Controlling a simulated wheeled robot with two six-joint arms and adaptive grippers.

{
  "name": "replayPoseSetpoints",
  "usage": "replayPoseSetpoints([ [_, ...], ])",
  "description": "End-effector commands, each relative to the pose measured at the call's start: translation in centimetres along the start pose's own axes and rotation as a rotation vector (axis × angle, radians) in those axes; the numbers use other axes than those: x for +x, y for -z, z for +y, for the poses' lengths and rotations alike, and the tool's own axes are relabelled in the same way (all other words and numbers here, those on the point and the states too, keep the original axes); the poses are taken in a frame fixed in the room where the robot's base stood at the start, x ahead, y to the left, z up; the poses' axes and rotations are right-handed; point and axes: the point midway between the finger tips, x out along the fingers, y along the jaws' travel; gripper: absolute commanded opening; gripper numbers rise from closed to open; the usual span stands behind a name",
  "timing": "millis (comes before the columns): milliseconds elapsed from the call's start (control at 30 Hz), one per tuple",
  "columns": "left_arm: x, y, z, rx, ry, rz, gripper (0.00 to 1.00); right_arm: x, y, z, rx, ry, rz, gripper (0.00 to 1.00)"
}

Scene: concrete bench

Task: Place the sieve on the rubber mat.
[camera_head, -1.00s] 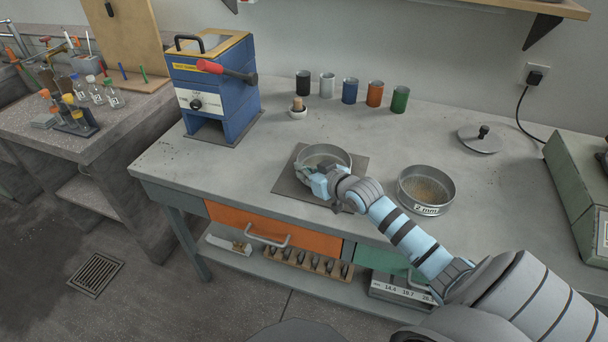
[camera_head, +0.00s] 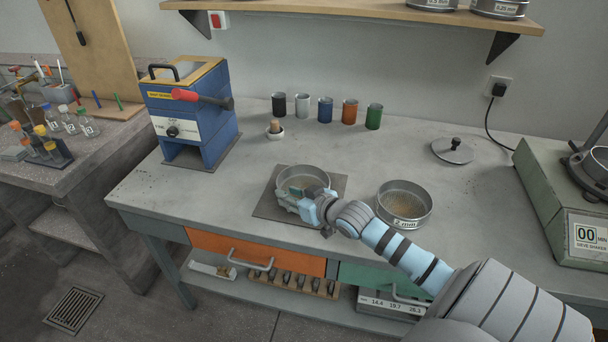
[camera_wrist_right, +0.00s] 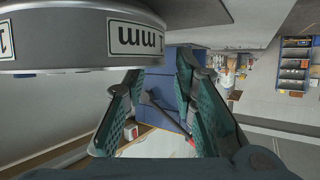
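A round metal sieve (camera_head: 304,177) stands over the back half of the dark rubber mat (camera_head: 266,209) and looks set down on it. My right gripper (camera_head: 288,197) is at the sieve's near side. In the right wrist view, my right gripper (camera_wrist_right: 158,72) has its green fingers apart with nothing between them. The sieve wall (camera_wrist_right: 60,42) there fills the upper left, close to one fingertip, with an upside-down "1 mm" label. I cannot tell whether that finger touches it. The sieve's lower front is partly hidden by the gripper. My left gripper is out of view.
A second sieve (camera_head: 404,203), marked 2 mm, stands right of the mat, near my right forearm. A lid (camera_head: 452,151) and a green sieve shaker (camera_head: 560,205) are farther right. Several coloured cups (camera_head: 325,110) stand behind. A blue machine (camera_head: 192,115) is at left.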

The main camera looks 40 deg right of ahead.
Motion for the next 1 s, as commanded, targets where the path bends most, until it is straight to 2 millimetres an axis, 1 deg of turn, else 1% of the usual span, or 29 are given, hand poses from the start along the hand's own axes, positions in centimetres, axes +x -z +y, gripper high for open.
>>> replayPoseSetpoints([
  [33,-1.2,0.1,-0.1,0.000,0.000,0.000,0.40,-1.4,0.4,0.1,-0.006,-0.002,-0.004,0.25],
  [200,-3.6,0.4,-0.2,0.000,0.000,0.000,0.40,-5.5,0.6,0.0,-0.007,-0.001,-0.006,0.25],
  [300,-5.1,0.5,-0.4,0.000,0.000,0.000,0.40,-7.4,0.7,0.0,-0.005,-0.002,-0.005,0.25],
  [400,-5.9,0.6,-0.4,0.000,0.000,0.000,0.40,-8.6,0.5,0.0,-0.003,0.000,-0.002,0.25],
  [500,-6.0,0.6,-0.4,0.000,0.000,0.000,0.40,-8.9,0.3,-0.1,-0.002,0.002,0.000,0.25],
  [1000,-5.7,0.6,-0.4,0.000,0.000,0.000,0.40,-8.8,0.0,-0.1,0.000,-0.002,-0.003,0.25],
])
